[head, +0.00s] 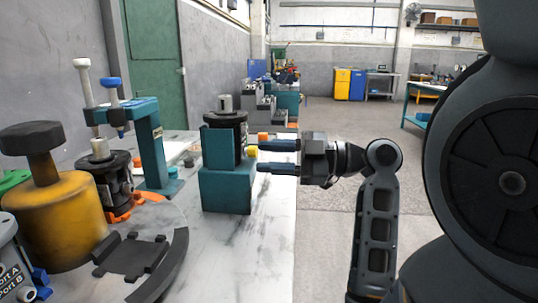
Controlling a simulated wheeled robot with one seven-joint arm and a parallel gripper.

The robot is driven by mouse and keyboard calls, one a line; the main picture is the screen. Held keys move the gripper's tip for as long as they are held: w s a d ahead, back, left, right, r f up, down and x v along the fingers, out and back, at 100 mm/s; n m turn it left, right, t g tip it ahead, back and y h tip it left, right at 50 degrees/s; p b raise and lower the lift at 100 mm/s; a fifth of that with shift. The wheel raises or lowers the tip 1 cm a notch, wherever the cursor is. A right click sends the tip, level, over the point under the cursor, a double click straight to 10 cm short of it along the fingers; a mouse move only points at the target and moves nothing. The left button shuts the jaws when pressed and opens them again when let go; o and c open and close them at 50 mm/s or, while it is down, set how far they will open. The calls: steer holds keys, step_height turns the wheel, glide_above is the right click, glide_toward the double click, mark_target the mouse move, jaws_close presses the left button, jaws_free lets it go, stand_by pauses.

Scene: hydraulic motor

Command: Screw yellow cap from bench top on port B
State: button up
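A small yellow cap (252,152) shows at the right side of the teal block on the bench top. The block may hide part of it. My gripper (261,156) comes in from the right with its two dark fingers apart and pointing left. The fingertips are close to the yellow cap; I cannot tell whether they touch it or reach around it. A grey part marked Port A and Port B (14,272) is cut off at the lower left edge. The opening of port B cannot be made out.
The teal block (225,190) stands left of my gripper. An orange cap (263,136) lies just behind the upper finger. A yellow cylinder with a black knob (55,215) and a teal press frame (155,150) stand at left. The marble bench top (250,260) is clear in front.

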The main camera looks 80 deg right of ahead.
steer(key=shift+s+d+r, duration=0.1)
steer(key=shift+s+r, duration=0.05)
steer(key=shift+s, duration=1.05)
steer(key=shift+o, duration=0.4)
steer(key=o, duration=0.5)
steer(key=shift+s+d, duration=0.15)
steer(key=shift+s, duration=2.9)
steer(key=shift+s+d+p, duration=0.15)
steer(key=shift+s+p, duration=0.3)
steer(key=shift+s, duration=1.5)
steer(key=shift+s+d+p, duration=0.15)
steer(key=shift+s+p, duration=0.3)
steer(key=shift+s, duration=1.5)
